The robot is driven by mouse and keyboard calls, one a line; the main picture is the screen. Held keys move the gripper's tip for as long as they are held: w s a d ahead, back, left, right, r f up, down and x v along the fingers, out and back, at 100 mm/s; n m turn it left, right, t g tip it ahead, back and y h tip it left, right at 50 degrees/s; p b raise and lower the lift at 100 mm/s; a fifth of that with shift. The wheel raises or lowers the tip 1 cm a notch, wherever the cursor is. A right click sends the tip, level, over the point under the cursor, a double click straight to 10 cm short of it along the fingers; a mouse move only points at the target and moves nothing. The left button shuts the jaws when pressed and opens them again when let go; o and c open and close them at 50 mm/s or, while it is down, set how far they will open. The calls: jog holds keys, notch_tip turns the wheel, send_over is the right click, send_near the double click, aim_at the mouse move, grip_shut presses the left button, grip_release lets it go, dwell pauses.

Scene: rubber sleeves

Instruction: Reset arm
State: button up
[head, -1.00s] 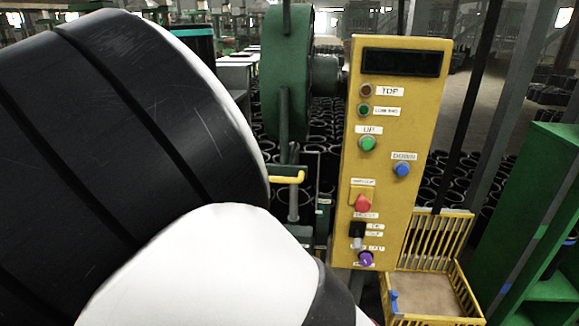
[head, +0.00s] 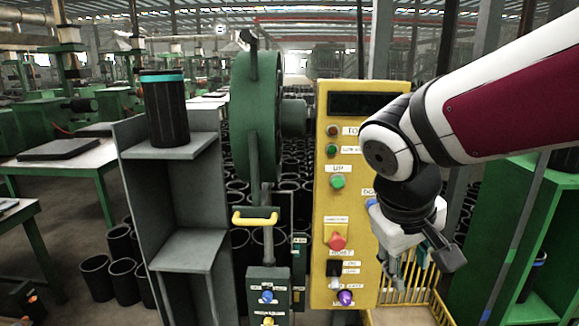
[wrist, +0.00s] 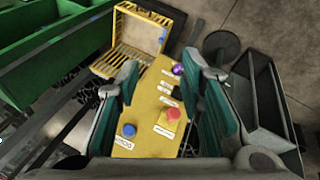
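My arm comes into the head view from the upper right and bends down at its black and white joint. My gripper (head: 405,270) hangs in front of the right edge of the yellow control panel (head: 330,200). In the wrist view my gripper (wrist: 168,80) shows two teal-padded fingers spread wide apart, with nothing held between them. Beyond the gap lies the panel face, with a red button (wrist: 173,113), a blue button (wrist: 129,130) and a purple knob (wrist: 177,69). In the head view my arm partly hides the blue button and the panel's right side.
A yellow crate (wrist: 139,30) sits below the panel. A green shelf (head: 510,240) stands at the right. A grey shelf (head: 185,245) at the left bears a black sleeve (head: 165,115) with a teal rim. A green wheel machine (head: 255,120) stands beside the panel.

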jog(key=s+r+m+t+y, duration=0.2)
jog(key=s+r+m+y, duration=0.1)
jog(key=s, duration=0.9)
jog(key=shift+d, duration=0.4)
jog(key=shift+a, duration=0.1)
dwell(1.0)
